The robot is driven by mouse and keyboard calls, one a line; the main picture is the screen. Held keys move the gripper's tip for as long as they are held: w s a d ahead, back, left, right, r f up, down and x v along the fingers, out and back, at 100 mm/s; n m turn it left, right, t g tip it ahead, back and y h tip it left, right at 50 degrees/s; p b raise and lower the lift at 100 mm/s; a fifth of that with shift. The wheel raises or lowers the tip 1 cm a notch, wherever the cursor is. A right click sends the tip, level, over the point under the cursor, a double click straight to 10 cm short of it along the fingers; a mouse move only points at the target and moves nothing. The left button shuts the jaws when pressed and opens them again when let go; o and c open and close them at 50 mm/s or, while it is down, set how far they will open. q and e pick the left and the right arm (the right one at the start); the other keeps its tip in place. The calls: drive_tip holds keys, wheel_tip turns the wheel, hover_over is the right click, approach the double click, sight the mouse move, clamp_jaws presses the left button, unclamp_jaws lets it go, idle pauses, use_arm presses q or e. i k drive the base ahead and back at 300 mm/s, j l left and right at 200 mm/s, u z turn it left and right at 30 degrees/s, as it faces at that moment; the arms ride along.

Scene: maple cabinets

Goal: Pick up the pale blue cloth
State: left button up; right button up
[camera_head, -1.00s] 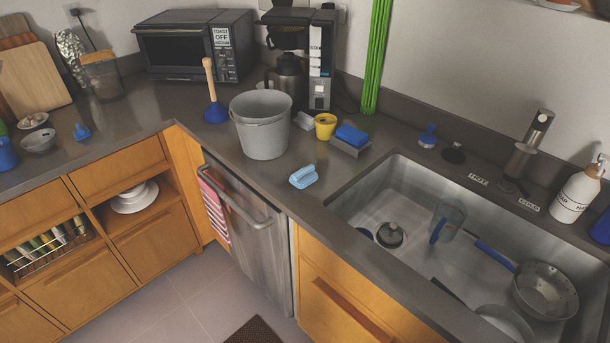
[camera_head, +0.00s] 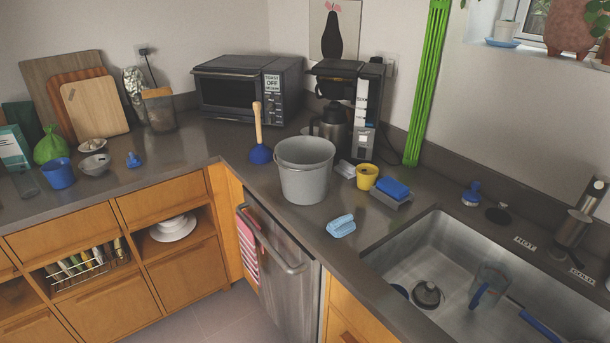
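A small pale blue cloth (camera_head: 341,226), folded or bunched up, lies on the dark grey counter. It is in front of and to the right of the grey bucket (camera_head: 304,171), near the counter's front edge and left of the sink. Neither of my grippers shows in the head view. Nothing touches the cloth.
The sink (camera_head: 432,237) holds a stopper and a clear blue-handled cup. A yellow cup (camera_head: 367,176), a blue sponge on a grey holder (camera_head: 391,197) and a plunger (camera_head: 259,145) stand nearby. The counter around the cloth is clear.

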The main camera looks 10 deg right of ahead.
sight(341, 227)
drive_tip(key=z, duration=0.95)
drive_tip(key=i+j+z, duration=0.15)
drive_tip(key=j+z, duration=0.6)
drive_tip(key=j, duration=0.25)
drive_tip(key=j+z, duration=0.4)
drive_tip(key=j, duration=0.15)
drive_tip(key=j+z, duration=0.4)
drive_tip(key=k+j, duration=0.05)
drive_tip(key=j, duration=0.05)
